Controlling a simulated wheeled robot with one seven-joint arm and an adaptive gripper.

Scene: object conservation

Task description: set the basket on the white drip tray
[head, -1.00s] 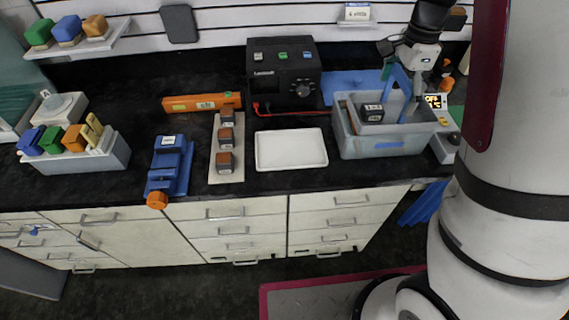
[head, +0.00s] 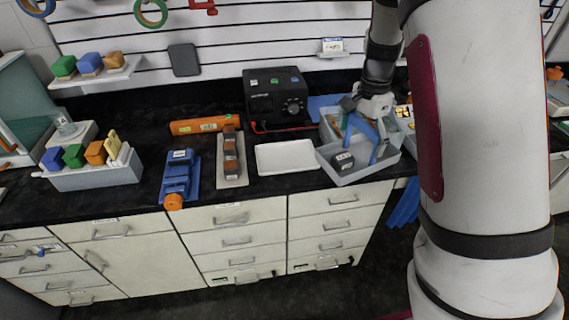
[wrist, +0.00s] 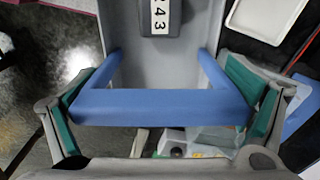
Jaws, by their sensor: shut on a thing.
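The basket (head: 366,172) is a light grey box with a blue arched handle (head: 381,150). It carries a dark block (head: 343,162) with a white number label. My gripper (head: 371,112) is shut on the handle and holds the basket above the grey bin's front edge. In the wrist view my gripper (wrist: 160,106) has its green-padded fingers at either end of the blue handle bar (wrist: 160,108), with the basket's grey floor beyond. The white drip tray (head: 286,157) lies empty and flat on the black counter, just left of the basket. Its corner shows in the wrist view (wrist: 268,16).
The grey bin (head: 328,128) stands behind the basket, partly hidden by it. A black power box (head: 276,98) with a red cable is behind the tray. A board with dark blocks (head: 231,172) and a blue vice (head: 178,178) are to the left.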

